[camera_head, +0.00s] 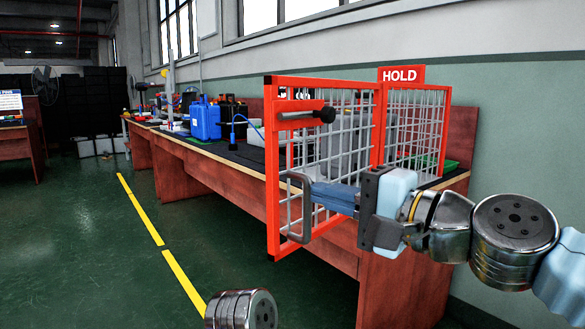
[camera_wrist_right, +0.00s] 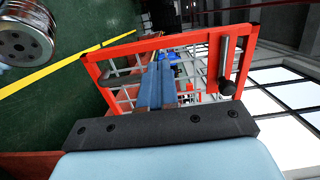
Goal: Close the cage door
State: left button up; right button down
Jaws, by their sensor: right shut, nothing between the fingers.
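The cage door (camera_head: 272,165) is an orange-red frame with grey wire mesh, a black-knobbed bolt near its top (camera_head: 305,115) and a grey handle (camera_head: 291,205). It stands open, jutting past the table's front edge, at an angle to the cage panel under the HOLD sign (camera_head: 402,75). My right gripper (camera_head: 318,192) is shut and empty, its blue fingers pointing at the door beside the handle. I cannot tell if they touch it. In the right wrist view the fingers (camera_wrist_right: 158,70) overlap the door's mesh, inside its red frame (camera_wrist_right: 175,38). My left gripper is out of view.
The cage stands on a long reddish-brown table (camera_head: 215,162) along the wall. A blue case (camera_head: 205,120) and other items lie farther along it. The green floor (camera_head: 110,250) with a yellow line (camera_head: 185,283) is clear in front of the table.

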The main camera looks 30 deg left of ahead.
aim_at(276, 180)
jog(key=p+x, duration=0.2)
jog(key=x, duration=0.5)
jog(key=shift+s, duration=0.1)
